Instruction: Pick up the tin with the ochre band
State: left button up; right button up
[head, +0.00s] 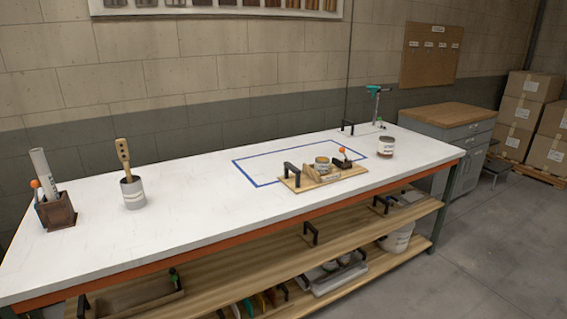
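A small tin (322,163) sits in a wooden carrier (318,182) on the white bench. Its side looks yellowish, but it is too small to tell whether this is an ochre band. A second tin or jar (386,147), with a white label and a reddish-brown lower part, stands upright on the bench to the right of the carrier. Neither of my grippers shows in the head view.
The white bench top (215,215) is mostly clear. A grey pot (133,193) with a wooden stick and a brown box (57,211) holding a rolled sheet stand at left. Wooden shelves (260,262) below hold trays and a bucket.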

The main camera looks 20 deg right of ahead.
aim_at(321, 164)
jog(key=i+l+u, duration=0.25)
jog(key=l, duration=0.4)
jog(key=i+l+u, duration=0.3)
jog(key=l, duration=0.4)
jog(key=i+l+u, duration=0.1)
jog(key=l, duration=0.3)
jog(key=i+l+u, duration=0.15)
jog(key=l, duration=0.2)
jog(key=i+l, duration=0.1)
jog(key=l, duration=0.35)
jog(key=i+l, duration=0.1)
jog(key=l, duration=0.35)
jog(key=i+l, duration=0.15)
jog(key=l, duration=0.3)
jog(key=i+l, duration=0.1)
jog(key=l, duration=0.35)
jog(key=i+l, duration=0.1)
jog(key=l, duration=0.35)
